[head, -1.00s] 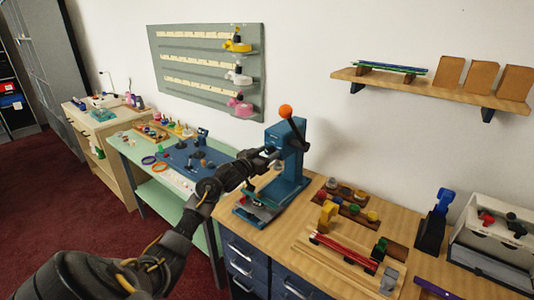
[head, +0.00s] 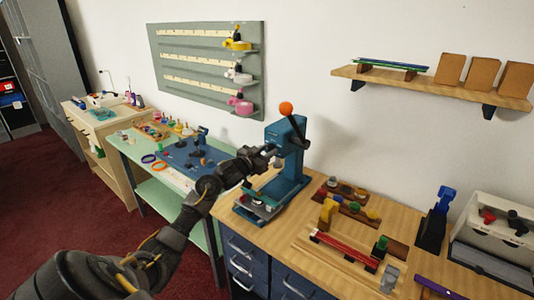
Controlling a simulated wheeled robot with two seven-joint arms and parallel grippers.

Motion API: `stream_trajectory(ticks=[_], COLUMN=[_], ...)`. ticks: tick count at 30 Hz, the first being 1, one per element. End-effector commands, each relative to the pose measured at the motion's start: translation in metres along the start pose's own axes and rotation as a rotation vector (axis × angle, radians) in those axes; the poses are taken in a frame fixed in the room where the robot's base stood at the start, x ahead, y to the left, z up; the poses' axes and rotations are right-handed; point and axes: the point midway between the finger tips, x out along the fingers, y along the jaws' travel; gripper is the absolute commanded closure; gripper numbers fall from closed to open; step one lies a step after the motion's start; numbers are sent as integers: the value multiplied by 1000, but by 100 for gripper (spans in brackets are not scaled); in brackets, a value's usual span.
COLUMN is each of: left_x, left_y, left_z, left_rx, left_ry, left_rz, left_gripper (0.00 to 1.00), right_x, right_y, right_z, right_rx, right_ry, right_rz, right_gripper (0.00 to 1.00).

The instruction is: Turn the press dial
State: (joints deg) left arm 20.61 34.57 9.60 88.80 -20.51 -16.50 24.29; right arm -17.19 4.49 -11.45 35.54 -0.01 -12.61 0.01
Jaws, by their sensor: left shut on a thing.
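The blue press (head: 291,165) stands upright on the wooden counter, with an orange-knobbed lever (head: 286,108) at its top. My left arm reaches in from the lower left. My left gripper (head: 270,152) is at the front of the press head, shut on a small part there that looks like the press dial. The fingers hide most of the dial, so its mark or angle cannot be read. The press base (head: 258,204) lies below the gripper. My right gripper is not in view.
Right of the press are a wooden tray of coloured pieces (head: 352,209) and a wooden jig with red strips (head: 345,249). A dark blue stand (head: 432,225) and a white box (head: 490,232) are farther right. A wall shelf (head: 440,87) hangs above.

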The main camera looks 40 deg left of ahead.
Motion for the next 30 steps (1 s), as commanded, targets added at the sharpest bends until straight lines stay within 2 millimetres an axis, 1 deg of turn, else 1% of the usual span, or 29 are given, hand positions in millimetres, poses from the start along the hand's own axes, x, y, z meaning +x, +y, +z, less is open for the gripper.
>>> stream_trajectory(ticks=[1,17,30], left_x=[0,0,0], left_y=[0,0,0], left_z=[1,2,2], left_rx=[43,546,964], left_ry=[1,2,3], left_rz=[-1,-2,-2], left_gripper=[95,95,95], right_x=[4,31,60], right_y=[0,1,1], right_z=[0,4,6], right_rx=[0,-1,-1], right_ry=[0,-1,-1], right_rz=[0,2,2], right_gripper=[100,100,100])
